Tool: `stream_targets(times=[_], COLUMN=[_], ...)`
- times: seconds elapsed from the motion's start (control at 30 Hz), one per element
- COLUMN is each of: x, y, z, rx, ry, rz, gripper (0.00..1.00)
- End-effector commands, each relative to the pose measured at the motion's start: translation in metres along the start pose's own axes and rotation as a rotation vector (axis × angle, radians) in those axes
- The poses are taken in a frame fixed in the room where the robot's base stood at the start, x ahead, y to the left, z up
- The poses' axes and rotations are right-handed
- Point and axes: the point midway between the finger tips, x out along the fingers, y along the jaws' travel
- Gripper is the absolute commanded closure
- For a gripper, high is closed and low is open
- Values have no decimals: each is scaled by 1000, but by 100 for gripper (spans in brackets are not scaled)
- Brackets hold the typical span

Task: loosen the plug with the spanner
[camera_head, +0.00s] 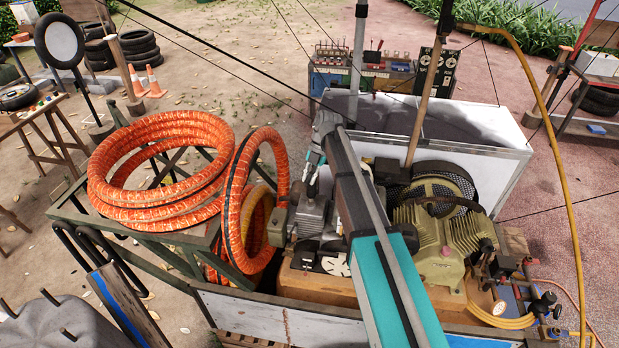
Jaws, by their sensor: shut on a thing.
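My arm reaches from the bottom of the head view up over the compressor cart, and its far end bends down. My gripper (312,178) is small and partly hidden there, just above the grey finned block at the left of the compressor (312,212). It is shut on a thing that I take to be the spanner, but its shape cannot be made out. I cannot pick out the plug; it is too small or hidden behind my arm. I cannot tell whether the spanner touches it.
Orange hose coils (130,190) lie on a rack at the left, beside the cart. An olive motor (435,225) stands right of my arm. A white-sided metal box (500,165) stands behind. A yellow hose (572,150) and thin cables cross the right side.

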Motion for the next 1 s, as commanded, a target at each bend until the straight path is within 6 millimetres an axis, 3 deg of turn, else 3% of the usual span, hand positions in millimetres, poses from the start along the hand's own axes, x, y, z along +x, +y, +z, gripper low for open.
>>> stream_targets(times=[1.0], x=[-41], y=[8], z=[-17], rx=[0], ry=[0], rz=[0], gripper=[100])
